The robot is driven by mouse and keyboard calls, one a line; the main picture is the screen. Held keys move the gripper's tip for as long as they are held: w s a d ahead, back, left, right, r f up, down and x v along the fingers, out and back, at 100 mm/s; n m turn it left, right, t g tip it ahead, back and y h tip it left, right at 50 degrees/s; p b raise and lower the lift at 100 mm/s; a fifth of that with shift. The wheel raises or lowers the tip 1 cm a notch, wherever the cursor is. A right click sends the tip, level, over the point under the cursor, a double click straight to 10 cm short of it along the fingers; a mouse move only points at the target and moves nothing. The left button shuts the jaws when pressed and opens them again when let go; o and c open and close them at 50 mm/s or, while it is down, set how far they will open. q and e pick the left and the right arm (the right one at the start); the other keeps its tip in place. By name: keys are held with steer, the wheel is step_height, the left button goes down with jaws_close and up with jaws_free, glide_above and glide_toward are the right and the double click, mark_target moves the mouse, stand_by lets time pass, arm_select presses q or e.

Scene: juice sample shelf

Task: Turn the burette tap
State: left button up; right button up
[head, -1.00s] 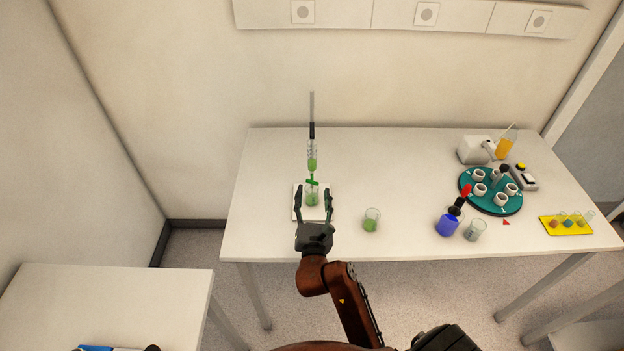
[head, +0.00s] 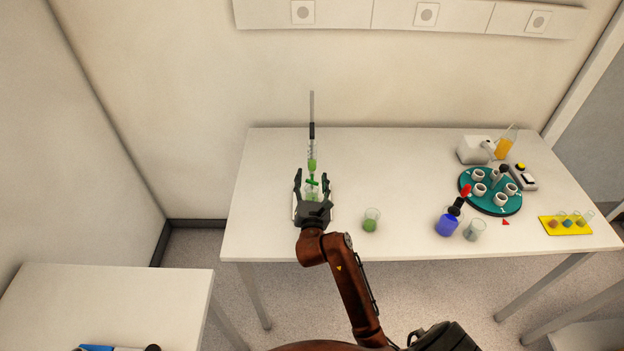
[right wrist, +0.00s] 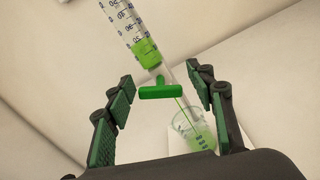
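The burette (head: 312,152) stands upright on the table with green liquid in its lower tube. Its green tap (head: 313,181) is near the lower end; in the right wrist view the tap (right wrist: 160,92) lies crosswise between my fingers. My right gripper (head: 312,178) is open around the tap, and neither finger visibly touches it; it also shows in the right wrist view (right wrist: 161,95). A beaker (right wrist: 195,130) with green liquid is below the burette tip, on a white base (head: 297,212), partly hidden by my gripper in the head view. My left gripper is not in view.
A small beaker of green liquid (head: 371,220) stands just right of my gripper. The table's left part is clear.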

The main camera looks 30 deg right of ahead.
steer(key=c, duration=1.2)
steer(key=shift+c, duration=0.2)
steer(key=shift+r+p, duration=0.1)
steer(key=shift+p, duration=0.3)
steer(key=n+p, duration=0.4)
steer(key=p, duration=0.4)
steer(key=shift+r+n, duration=0.1)
steer(key=shift+n, duration=0.2)
steer(key=shift+c, duration=0.3)
steer(key=shift+f+n+p, duration=0.2)
steer(key=shift+n+p, duration=0.2)
steer(key=shift+p, duration=0.05)
